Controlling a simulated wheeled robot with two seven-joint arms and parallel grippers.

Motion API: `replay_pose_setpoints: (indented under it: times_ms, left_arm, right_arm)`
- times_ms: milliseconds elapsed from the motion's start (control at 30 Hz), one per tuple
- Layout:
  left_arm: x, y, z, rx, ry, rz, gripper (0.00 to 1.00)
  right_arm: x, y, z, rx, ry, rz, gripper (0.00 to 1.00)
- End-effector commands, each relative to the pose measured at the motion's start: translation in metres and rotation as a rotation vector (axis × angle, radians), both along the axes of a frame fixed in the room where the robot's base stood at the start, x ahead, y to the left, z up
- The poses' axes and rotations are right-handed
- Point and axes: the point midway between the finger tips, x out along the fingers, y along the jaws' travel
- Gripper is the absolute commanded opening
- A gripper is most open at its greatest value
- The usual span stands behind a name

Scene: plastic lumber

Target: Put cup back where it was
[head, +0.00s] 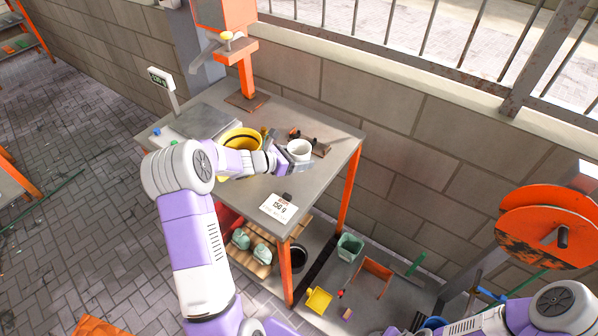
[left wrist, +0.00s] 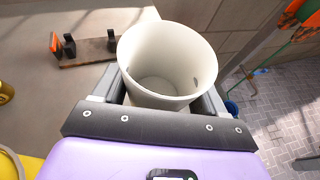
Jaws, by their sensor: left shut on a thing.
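The white cup (head: 299,150) is between the fingers of my left gripper (head: 291,158), over the right part of the grey table (head: 325,180). In the left wrist view the cup (left wrist: 160,82) is empty inside, its open mouth faces the camera, and the gripper (left wrist: 160,95) is shut on it with a finger at each side. I cannot tell whether the cup's base touches the table. My right arm shows at the lower right of the head view, but its gripper is not visible.
A wooden block with dark uprights (left wrist: 90,50) lies close beside the cup. A yellow bucket (head: 236,136), a scale display (head: 161,79) and an orange press (head: 246,82) stand on the table. A 150 g card (head: 279,208) is at the front edge. A brick wall (head: 385,120) rises behind.

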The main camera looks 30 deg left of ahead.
Motion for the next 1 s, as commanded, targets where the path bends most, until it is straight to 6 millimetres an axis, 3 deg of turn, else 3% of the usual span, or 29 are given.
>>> replay_pose_setpoints:
  times_ms: [400, 800, 833, 1000]
  left_arm:
    - [0.000, 0.000, -0.047, -0.001, -0.001, -0.001, 0.41]
    - [0.000, 0.000, -0.053, 0.001, -0.002, -0.002, 0.41]
    - [0.000, 0.000, -0.053, 0.001, -0.002, -0.002, 0.73]
    - [0.000, 0.000, -0.052, 0.001, -0.002, -0.002, 0.97]
  right_arm:
    - [0.000, 0.000, -0.012, 0.000, 0.000, 0.000, 0.43]
    - [0.000, 0.000, -0.017, 0.000, 0.000, 0.000, 0.43]
    - [0.000, 0.000, -0.017, 0.000, 0.000, 0.000, 0.43]
    - [0.000, 0.000, -0.015, 0.000, 0.000, 0.000, 0.43]
